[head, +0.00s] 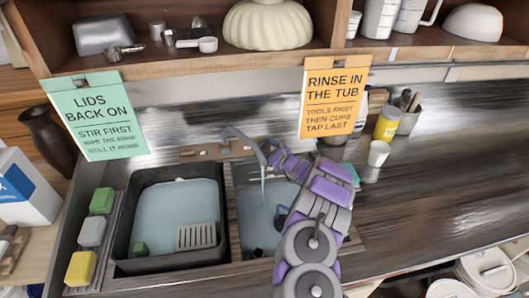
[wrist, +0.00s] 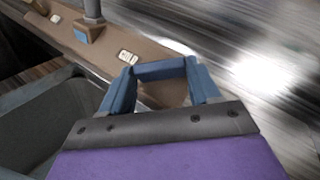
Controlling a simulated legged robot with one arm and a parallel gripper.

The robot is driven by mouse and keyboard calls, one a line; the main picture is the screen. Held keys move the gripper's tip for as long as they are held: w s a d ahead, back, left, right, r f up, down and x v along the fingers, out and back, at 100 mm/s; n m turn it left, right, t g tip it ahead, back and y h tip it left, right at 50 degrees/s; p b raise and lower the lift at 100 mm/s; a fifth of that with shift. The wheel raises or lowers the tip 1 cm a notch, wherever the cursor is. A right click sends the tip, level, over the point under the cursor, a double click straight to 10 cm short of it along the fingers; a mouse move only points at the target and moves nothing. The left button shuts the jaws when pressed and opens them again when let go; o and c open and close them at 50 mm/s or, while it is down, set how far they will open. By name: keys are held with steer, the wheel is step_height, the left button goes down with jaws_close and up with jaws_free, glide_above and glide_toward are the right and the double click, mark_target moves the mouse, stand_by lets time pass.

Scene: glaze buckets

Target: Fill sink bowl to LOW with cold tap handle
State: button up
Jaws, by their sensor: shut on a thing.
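The sink bowl (head: 252,208) is the right-hand basin in the head view, with pale bluish water in it. The curved tap spout (head: 244,137) arches over it, and a thin pale line like running water drops from its end. My gripper (head: 272,152) is at the tap deck behind the bowl; it also shows in the wrist view (wrist: 163,76). Its blue fingers are shut at the cold tap handle, which I cannot make out clearly between them. A small label (wrist: 126,57), apparently COLD, is beside them. My arm covers the bowl's right part, and no LOW mark is readable.
A dark tub (head: 122,225) with water, a grate and a green block stands left of the bowl. Sponges (head: 92,232) line its left side. An orange sign (head: 335,97) hangs above; a yellow jar (head: 387,124) and a cup (head: 378,153) stand right. The right counter is clear.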

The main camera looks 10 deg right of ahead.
steer(key=shift+w+d+r+n+g+y, duration=0.1)
steer(key=shift+d+n+g+y, duration=0.1)
steer(key=shift+n+g+y, duration=0.75)
steer(key=shift+n, duration=0.55)
steer(key=o, duration=1.1)
steer(key=shift+a, duration=0.1)
steer(key=shift+c, duration=0.2)
steer(key=p+v, duration=0.2)
steer(key=v, duration=1.5)
steer(key=shift+d+r, duration=0.2)
steer(key=shift+r, duration=0.05)
